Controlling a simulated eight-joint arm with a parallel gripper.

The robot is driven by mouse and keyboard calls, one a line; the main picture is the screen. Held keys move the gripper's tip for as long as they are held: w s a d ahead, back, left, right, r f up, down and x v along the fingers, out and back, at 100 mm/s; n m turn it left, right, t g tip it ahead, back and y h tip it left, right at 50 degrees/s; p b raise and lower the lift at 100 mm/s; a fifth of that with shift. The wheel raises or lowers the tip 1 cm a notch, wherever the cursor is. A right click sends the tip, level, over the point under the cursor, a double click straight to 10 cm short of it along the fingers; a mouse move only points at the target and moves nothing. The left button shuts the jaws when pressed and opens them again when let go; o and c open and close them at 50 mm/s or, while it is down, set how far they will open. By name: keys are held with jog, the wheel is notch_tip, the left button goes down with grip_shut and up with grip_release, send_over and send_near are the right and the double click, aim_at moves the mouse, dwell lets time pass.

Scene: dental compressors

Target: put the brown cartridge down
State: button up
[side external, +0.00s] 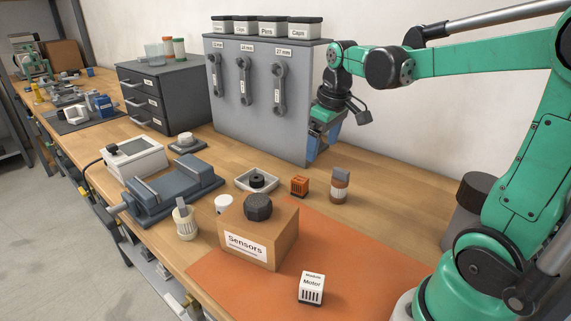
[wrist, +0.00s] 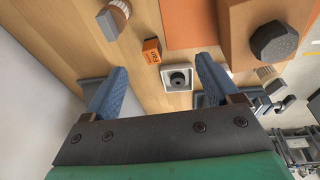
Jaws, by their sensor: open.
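The brown cartridge (side external: 340,187), a brown cylinder with a pale band and a grey block on top, stands upright on the wooden table, right of the small orange block. In the wrist view the brown cartridge (wrist: 117,14) is at the top left, beyond the left fingertip and apart from it.
An orange block (side external: 299,186) and a white tray (side external: 244,183) with a black ring are near the cartridge. The Sensors box (side external: 258,238) and a white Motor module (side external: 312,288) are in front. Bare wood lies right of the cartridge.

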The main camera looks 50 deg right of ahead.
jog(key=s+a+f+t, duration=0.1)
jog(key=s+a+t, duration=0.1)
jog(key=a, duration=0.4)
jog(key=s+a+f+t+y, duration=0.1)
jog(key=a+t, duration=0.2)
jog(key=a, duration=0.4)
jog(key=shift+s, duration=0.4)
